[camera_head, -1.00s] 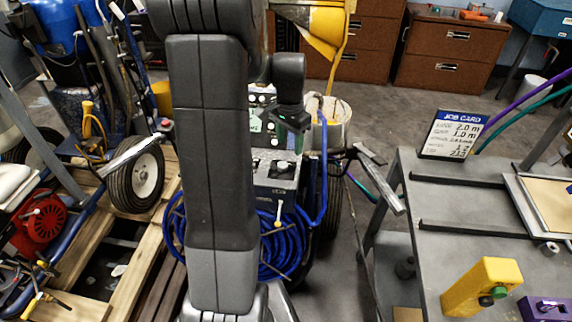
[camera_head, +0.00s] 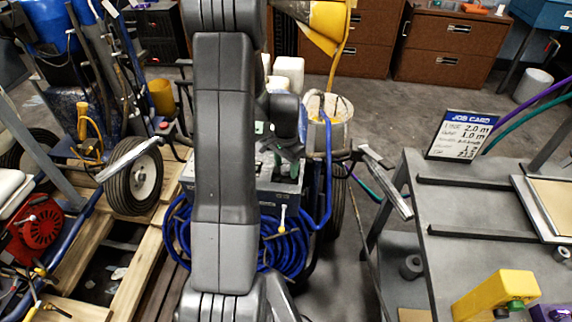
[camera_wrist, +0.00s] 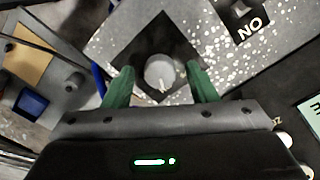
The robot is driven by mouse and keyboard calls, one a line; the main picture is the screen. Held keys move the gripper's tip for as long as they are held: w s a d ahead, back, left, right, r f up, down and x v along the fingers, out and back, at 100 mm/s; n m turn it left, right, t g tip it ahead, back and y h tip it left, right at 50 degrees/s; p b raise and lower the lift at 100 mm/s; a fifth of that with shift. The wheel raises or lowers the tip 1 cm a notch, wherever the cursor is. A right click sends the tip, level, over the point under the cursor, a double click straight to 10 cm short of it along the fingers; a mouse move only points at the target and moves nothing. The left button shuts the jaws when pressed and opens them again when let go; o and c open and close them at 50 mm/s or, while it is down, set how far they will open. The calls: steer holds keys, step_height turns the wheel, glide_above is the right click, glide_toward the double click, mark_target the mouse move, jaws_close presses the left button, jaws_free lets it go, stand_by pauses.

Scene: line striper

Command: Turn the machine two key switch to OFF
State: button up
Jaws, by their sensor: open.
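In the wrist view a round silvery knob (camera_wrist: 160,72) with a small pointer sits on a black diamond-shaped plate (camera_wrist: 152,42) on a speckled grey panel (camera_wrist: 225,55). It appears to be the key switch. My gripper (camera_wrist: 160,76) is open, its green fingers on either side of the knob; I cannot tell whether they touch it. A label (camera_wrist: 250,25) reading ON upside down is at the upper right. In the head view my gripper (camera_head: 284,155) is low over the machine's grey top (camera_head: 258,182); my arm hides much of the machine and the switch.
A blue hose coil (camera_head: 290,243) hangs on the machine. A grey table (camera_head: 455,190) with a job card (camera_head: 461,135) and a yellow control box (camera_head: 495,294) stands at right. A wheeled machine with a tire (camera_head: 134,182) is at left.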

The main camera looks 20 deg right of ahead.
steer(key=shift+c, duration=0.2)
steer(key=c, duration=0.9)
steer(key=shift+n, duration=0.3)
steer(key=n+b, duration=0.2)
steer(key=n, duration=0.3)
steer(key=n+b, duration=0.1)
steer(key=n, duration=0.5)
steer(key=shift+n, duration=0.3)
steer(key=o, duration=0.9)
